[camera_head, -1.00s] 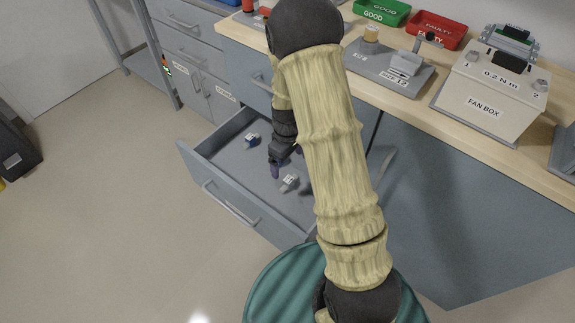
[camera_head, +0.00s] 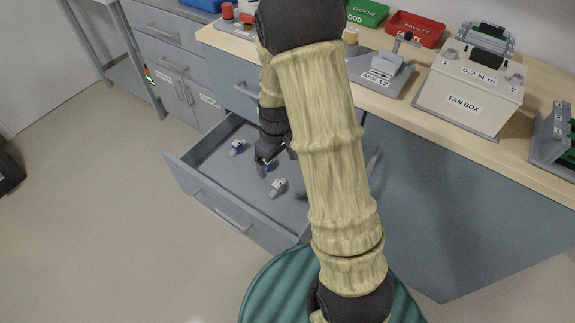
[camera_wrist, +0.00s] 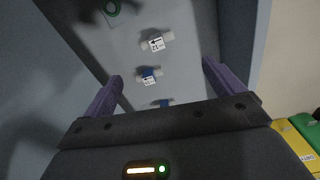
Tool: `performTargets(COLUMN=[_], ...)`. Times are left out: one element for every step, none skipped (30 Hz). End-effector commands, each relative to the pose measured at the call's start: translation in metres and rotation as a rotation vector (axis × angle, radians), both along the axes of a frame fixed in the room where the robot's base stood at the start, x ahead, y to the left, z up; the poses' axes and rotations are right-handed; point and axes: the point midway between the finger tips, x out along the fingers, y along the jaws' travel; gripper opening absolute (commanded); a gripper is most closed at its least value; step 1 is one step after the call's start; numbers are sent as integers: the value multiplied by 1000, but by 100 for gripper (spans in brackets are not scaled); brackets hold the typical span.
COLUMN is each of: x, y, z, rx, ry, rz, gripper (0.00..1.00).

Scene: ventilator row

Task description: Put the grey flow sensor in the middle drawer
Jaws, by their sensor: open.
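The grey flow sensor (camera_head: 278,187), a small grey piece with a white label, lies on the floor of the open grey drawer (camera_head: 222,208). In the wrist view the grey sensor (camera_wrist: 155,42) lies beyond my fingertips, apart from them. My gripper (camera_head: 274,161) is open and empty, over the drawer, with its purple fingers pointing down. It also shows in the wrist view (camera_wrist: 163,84). A blue sensor (camera_head: 238,147) lies farther back in the drawer. Between my fingers the wrist view shows a blue piece (camera_wrist: 148,73) and part of another (camera_wrist: 160,103).
The wooden bench (camera_head: 440,122) holds a fan box (camera_head: 465,100), a size 12 fixture (camera_head: 383,68), a red faulty tray (camera_head: 415,30) and a green good tray (camera_head: 366,14). Clear floor lies left of the drawer.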

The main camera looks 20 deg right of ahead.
Motion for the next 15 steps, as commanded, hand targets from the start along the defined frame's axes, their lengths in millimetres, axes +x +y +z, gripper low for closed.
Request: performTargets(x=[-8, -14, -21, -27, -33, -42, -49, -55, -65, -72, -80, -89, -96, -102, -109], y=[0, 0, 1, 1, 1, 0, 1, 1, 0, 1, 0, 0, 0, 0, 0], z=[16, 24, 34, 41, 48, 58, 64, 71, 79, 85, 90, 96, 101, 104, 108], rx=[5, 7, 12, 15, 17, 21, 24, 28, 32, 35, 40, 43, 47, 49, 54], ry=[-20, -29, -42, -52, -62, -75, -85, -95, -108, -118, -127, -139, -148, -157, -165], rz=[-38, -64, -101, -128, -155, -190, -218, -245, -281, -308, -335, -370, -393, -415, -441], gripper=[94, 94, 94, 94, 94, 94, 94, 94, 94, 94, 94, 94, 94, 94, 94])
